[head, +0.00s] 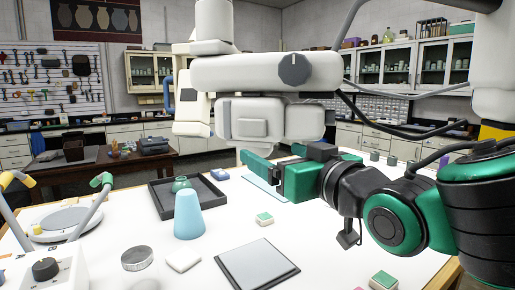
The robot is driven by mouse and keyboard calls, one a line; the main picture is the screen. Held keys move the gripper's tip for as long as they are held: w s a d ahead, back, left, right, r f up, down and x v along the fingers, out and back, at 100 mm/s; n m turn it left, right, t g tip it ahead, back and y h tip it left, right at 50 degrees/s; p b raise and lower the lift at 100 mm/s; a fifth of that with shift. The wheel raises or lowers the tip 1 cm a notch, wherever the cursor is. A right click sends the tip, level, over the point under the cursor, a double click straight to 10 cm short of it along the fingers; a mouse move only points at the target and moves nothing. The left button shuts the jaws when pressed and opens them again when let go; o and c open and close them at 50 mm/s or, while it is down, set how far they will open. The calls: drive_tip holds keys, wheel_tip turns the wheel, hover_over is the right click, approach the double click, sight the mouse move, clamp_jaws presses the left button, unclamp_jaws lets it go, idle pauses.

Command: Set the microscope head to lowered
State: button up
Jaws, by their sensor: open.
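The microscope head (262,72) is a large white body with a dark round knob (294,69) on its front. It hangs above the white table at the centre of the head view, with a boxy lower part (266,119) under it. My gripper (262,163), green and black, reaches in from the right just below that lower part. Its jaws are open, with no object seen between them. I cannot tell whether it touches the head. The far finger is partly hidden.
A lamp-armed stand (62,222) and a knobbed control box (45,270) stand at left.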

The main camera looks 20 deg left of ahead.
sight(256, 145)
drive_tip(key=x, duration=0.9)
drive_tip(key=shift+w+f, duration=0.1)
drive_tip(key=shift+w, duration=0.1)
